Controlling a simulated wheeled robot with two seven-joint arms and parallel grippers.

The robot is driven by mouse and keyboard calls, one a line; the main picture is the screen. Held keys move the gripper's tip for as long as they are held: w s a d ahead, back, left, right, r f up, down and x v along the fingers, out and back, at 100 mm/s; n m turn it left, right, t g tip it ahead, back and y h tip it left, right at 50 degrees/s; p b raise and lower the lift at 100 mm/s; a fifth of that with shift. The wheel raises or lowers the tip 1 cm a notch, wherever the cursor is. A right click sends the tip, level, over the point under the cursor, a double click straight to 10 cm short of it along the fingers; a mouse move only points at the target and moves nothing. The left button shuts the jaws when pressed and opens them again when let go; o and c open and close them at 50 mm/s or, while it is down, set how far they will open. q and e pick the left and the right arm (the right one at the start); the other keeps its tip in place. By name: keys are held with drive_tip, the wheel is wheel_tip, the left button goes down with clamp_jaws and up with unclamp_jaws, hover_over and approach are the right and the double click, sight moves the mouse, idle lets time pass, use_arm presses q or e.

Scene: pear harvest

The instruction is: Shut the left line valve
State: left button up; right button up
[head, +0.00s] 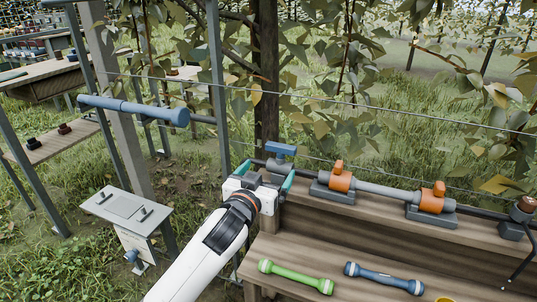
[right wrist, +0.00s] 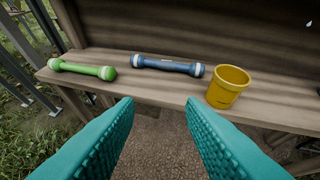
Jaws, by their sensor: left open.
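A dark pipeline runs along the upper wooden shelf. At its left end is a fitting with a blue T-shaped handle (head: 281,150). To its right are a left orange valve body (head: 341,180) and a right orange one (head: 432,199), joined by a grey pipe (head: 388,191). My left gripper (head: 266,172) is open, its teal fingers just in front of and below the blue handle. It looks empty; whether it touches the fitting I cannot tell. My right gripper (right wrist: 156,103) is open and empty before the lower shelf.
A blue cylinder (head: 135,109) hangs at left. Wires and vines are behind.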

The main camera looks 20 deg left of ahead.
sight(280, 151)
use_arm(q)
drive_tip(key=w, duration=0.3)
drive_tip(key=w+b, duration=0.1)
drive_tip(key=w, duration=0.2)
drive_tip(key=w+r+b, duration=0.1)
drive_tip(key=w, duration=0.3)
drive_tip(key=shift+w+d+r, duration=0.1)
drive_tip(key=shift+d, duration=0.1)
drive_tip(key=shift+w, duration=0.75)
use_arm(e)
drive_tip(key=w+a+r+t+y, duration=0.1)
drive_tip(key=w+a+r+t, duration=0.1)
drive_tip(key=r+t, duration=0.4)
wheel_tip(280, 151, up, 3)
drive_tip(key=shift+w+a+f+y, duration=0.1)
drive_tip(key=shift+w+a+y, duration=0.1)
drive_tip(key=shift+w+y, duration=0.35)
use_arm(q)
drive_tip(key=shift+c, duration=0.2)
use_arm(e)
drive_tip(key=shift+w, duration=0.15)
use_arm(q)
drive_tip(key=c, duration=0.9)
drive_tip(key=shift+c, duration=0.2)
use_arm(e)
drive_tip(key=shift+f, duration=0.1)
